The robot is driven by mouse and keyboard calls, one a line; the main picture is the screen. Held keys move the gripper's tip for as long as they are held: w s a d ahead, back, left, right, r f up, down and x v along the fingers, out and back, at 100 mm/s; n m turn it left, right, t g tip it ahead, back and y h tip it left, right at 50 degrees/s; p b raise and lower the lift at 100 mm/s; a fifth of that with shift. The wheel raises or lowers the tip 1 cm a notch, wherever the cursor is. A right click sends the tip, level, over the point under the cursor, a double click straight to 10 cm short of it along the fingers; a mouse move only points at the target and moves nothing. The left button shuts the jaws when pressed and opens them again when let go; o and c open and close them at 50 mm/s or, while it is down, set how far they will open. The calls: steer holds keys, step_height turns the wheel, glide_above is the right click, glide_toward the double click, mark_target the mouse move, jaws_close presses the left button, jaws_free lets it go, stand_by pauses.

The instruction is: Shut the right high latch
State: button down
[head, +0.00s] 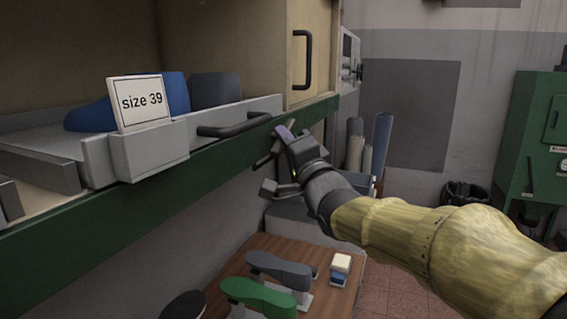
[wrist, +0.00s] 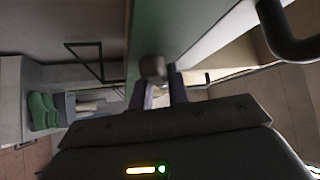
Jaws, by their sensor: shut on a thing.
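My gripper (head: 275,147) is at the green front rail (head: 215,158), below the right end of the upper shelf. In the wrist view its two dark fingers (wrist: 156,88) are close together at a small grey knob (wrist: 152,68), which looks like the right high latch. The knob sits against the green rail between the fingertips, and the fingers are shut on it. In the head view the gripper covers the latch, so its angle cannot be told there.
Just above is a grey tray (head: 60,146) with a black handle (head: 235,126), a "size 39" card (head: 141,101) and a blue last (head: 90,115). A cabinet door handle (head: 302,60) is higher up. Below, a wooden table (head: 225,265) holds a green last (head: 257,296) and a grey last (head: 280,268).

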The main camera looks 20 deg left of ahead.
steer(key=shift+w+d+f+n+g+y+b, duration=0.1)
steer(key=shift+w+f+n+g+y+b, duration=0.1)
steer(key=shift+n+g+y+b, duration=2.7)
steer(key=shift+w+d+f+n+g+y+b, duration=0.15)
steer(key=shift+n+g+y+b, duration=1.15)
steer(key=shift+n, duration=3.2)
steer(key=shift+w+f+n+g+y+b, duration=0.1)
steer(key=shift+w+n+g+y+b, duration=0.15)
steer(key=shift+n+g+y+b, duration=2.65)
steer(key=shift+r+n+h+p, duration=0.1)
steer(key=shift+n+h+p, duration=1)
steer(key=shift+n, duration=0.1)
steer(key=c, duration=1.3)
jaws_free()
steer(key=shift+d, duration=0.15)
steer(key=shift+c, duration=0.2)
steer(key=shift+s, duration=0.1)
steer(key=b+v, duration=0.6)
steer(key=v, duration=1.1)
